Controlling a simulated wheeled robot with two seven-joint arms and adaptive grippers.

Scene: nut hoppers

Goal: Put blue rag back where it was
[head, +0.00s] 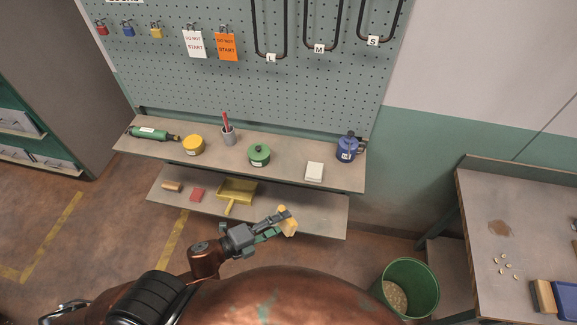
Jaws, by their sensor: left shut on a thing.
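I cannot make out a blue rag in the head view. My left gripper (284,220) reaches out over the right part of the lower shelf (325,217). It is shut on a small yellow-tan thing (290,228), partly covered by the fingers; I cannot tell exactly what it is. My right gripper is not in view.
A yellow dustpan (237,190) lies below. A green bin (411,284) stands before the right bench (520,205), which has a brown patch (499,228).

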